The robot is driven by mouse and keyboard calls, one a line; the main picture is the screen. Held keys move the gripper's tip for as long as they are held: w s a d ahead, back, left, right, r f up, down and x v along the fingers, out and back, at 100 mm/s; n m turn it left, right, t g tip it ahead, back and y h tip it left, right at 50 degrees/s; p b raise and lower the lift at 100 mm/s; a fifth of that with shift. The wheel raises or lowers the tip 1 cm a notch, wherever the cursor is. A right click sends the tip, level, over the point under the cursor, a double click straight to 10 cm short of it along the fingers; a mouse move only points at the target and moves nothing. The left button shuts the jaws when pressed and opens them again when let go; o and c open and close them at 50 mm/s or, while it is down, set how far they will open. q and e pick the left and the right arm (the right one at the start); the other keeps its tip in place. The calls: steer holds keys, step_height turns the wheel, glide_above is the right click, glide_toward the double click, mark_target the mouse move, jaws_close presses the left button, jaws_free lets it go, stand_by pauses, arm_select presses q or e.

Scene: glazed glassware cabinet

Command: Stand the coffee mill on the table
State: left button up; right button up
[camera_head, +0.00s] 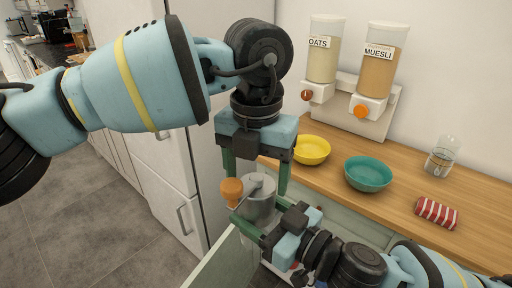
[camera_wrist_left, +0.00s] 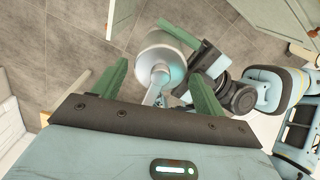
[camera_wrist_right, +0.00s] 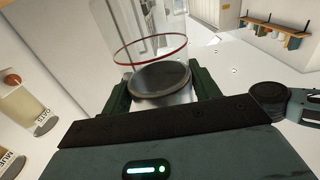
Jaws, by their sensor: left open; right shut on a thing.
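The coffee mill (camera_head: 260,205) is a grey metal cylinder with a crank on top and an orange knob. My right gripper (camera_head: 258,225) is shut on its body and holds it in the air in front of the wooden counter (camera_head: 405,203). My left gripper (camera_head: 257,183) is open above the mill, fingers pointing down on either side of its top. In the left wrist view the mill (camera_wrist_left: 162,62) lies between and beyond the open fingers.
A yellow bowl (camera_head: 313,150), a teal bowl (camera_head: 368,174), a glass jar (camera_head: 441,156) and a red-striped cloth (camera_head: 437,213) are on the counter. Oats (camera_head: 322,60) and muesli (camera_head: 381,72) dispensers stand behind. A pale green panel (camera_head: 226,264) is below the mill.

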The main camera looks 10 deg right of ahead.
mark_target(256, 214)
arm_select(q)
steer(key=shift+f, duration=1.85)
arm_select(e)
steer(key=shift+r, duration=0.1)
arm_select(q)
steer(key=c, duration=0.9)
steer(key=shift+c, duration=0.9)
arm_select(e)
steer(key=o, duration=1.4)
